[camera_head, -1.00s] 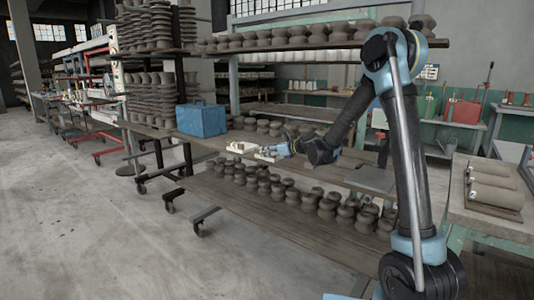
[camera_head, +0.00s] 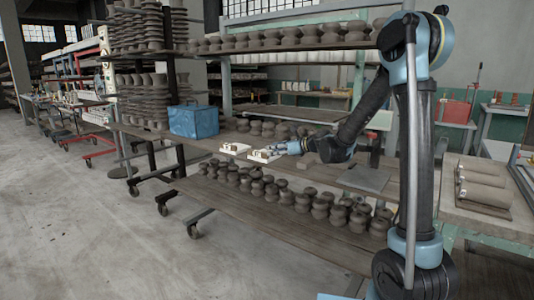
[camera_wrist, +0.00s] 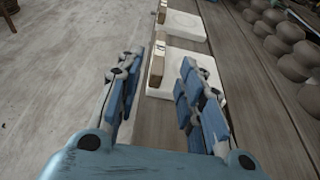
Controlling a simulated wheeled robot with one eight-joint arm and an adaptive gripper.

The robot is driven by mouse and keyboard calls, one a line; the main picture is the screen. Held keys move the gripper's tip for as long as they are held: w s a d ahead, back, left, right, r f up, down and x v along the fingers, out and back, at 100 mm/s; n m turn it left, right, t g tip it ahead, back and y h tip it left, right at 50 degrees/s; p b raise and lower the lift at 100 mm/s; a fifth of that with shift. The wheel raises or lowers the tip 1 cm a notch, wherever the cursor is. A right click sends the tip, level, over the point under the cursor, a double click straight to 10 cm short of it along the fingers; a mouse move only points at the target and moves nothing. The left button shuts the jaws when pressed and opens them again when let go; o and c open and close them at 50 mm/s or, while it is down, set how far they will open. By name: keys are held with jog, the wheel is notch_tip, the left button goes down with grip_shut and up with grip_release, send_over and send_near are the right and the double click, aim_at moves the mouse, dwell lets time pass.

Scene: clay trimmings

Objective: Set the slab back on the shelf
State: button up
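Two white slabs lie on the middle shelf: a nearer one (camera_wrist: 180,75), which also shows in the head view (camera_head: 264,156), and a farther one (camera_wrist: 182,25), at left in the head view (camera_head: 235,148). Each has a small brown block at its left edge in the wrist view. My gripper (camera_wrist: 160,68) is open, its two blue-padded fingers spread. Nothing is clamped between them. The right finger covers part of the nearer slab, which lies at and past the fingertips. I cannot tell whether they touch. In the head view my gripper (camera_head: 286,148) is just right of this slab.
A blue box (camera_head: 194,121) stands left on the same shelf. Several dark clay pots (camera_wrist: 285,45) stand along the right in the wrist view. More pots (camera_head: 300,200) fill the lower shelf. A table with clay rolls (camera_head: 482,185) is at right.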

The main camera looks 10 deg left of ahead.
jog(key=shift+v, duration=1.45)
jog(key=shift+s+d, duration=0.2)
jog(key=shift+d, duration=0.1)
jog(key=s+d+f+n+g+h, duration=0.1)
jog(key=s+d+f+n+h, duration=0.3)
jog(key=s+d+n, duration=0.3)
jog(key=s+d+f+n+g+h, duration=0.1)
jog(key=s+d+f+n+h, duration=0.4)
jog(key=s+d, duration=1.2)
jog(key=s+d+f+n+g+h, duration=0.1)
jog(key=s+d+f+n+h, duration=0.3)
jog(key=s+d+n, duration=0.6)
jog(key=s+d+f, duration=0.1)
jog(key=s+d, duration=0.2)
jog(key=d, duration=0.3)
jog(key=shift+f+n+g, duration=0.25)
jog(key=shift+n+g, duration=0.05)
jog(key=shift+n, duration=0.1)
jog(key=shift+s+d, duration=0.1)
jog(key=shift+d, duration=0.05)
